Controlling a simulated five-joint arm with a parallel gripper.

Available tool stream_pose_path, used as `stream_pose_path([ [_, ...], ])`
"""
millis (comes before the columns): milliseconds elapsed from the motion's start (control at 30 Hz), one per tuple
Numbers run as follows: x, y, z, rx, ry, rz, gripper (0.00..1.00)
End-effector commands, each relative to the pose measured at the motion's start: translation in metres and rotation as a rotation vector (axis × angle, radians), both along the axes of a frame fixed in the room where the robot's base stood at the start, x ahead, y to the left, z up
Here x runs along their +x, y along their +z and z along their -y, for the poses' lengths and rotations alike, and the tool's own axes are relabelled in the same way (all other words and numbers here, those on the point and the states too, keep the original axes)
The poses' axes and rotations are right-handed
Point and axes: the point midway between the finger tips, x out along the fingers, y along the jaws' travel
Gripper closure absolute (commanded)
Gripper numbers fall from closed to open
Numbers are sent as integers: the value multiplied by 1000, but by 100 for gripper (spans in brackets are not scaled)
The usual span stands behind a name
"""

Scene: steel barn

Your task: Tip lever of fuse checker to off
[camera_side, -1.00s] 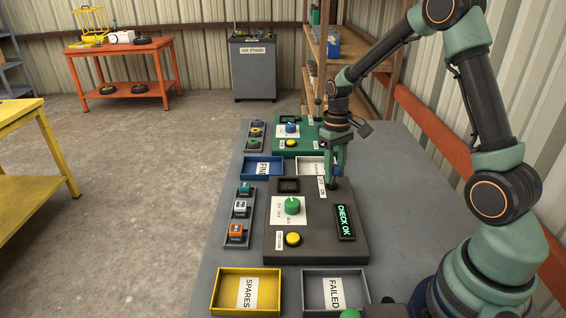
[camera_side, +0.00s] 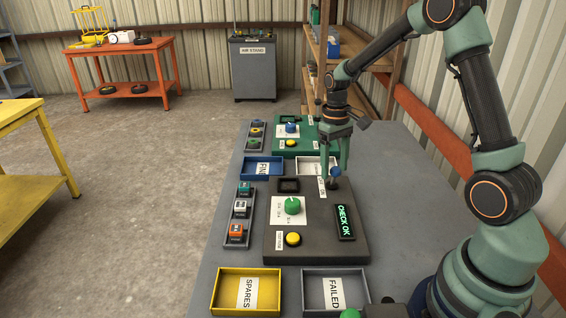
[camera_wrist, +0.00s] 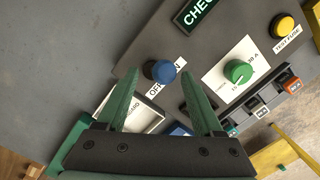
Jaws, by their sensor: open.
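The fuse checker (camera_side: 272,236) is a dark grey box on the bench, with a green dial (camera_side: 292,205), a yellow button (camera_side: 293,239) and a lit green "CHECK OK" display (camera_side: 345,222). Its lever has a blue ball end (camera_side: 334,171) at the far right corner. In the wrist view the ball (camera_wrist: 164,71) hides part of an "OFF/ON" label (camera_wrist: 158,91). My gripper (camera_side: 335,178) is open, its fingertips on either side of the ball. In the wrist view my gripper (camera_wrist: 160,73) shows gaps beside the ball. The lever's tilt is hard to tell.
A yellow "SPARES" tray (camera_side: 217,292) and a grey "FAILED" tray (camera_side: 309,291) sit in front. A fuse rack (camera_side: 231,240) is left of the checker. A blue tray (camera_side: 247,168), a white tray (camera_side: 302,172) and a green device (camera_side: 282,149) lie beyond.

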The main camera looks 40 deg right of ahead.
Motion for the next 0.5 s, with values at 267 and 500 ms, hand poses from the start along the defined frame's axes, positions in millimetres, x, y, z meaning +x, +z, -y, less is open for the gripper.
stream_pose_path([
  [267, 7, 56, 2, -2, 0, 8, 31],
  [500, 11, 95, 3, -2, 1, 6, 31],
])
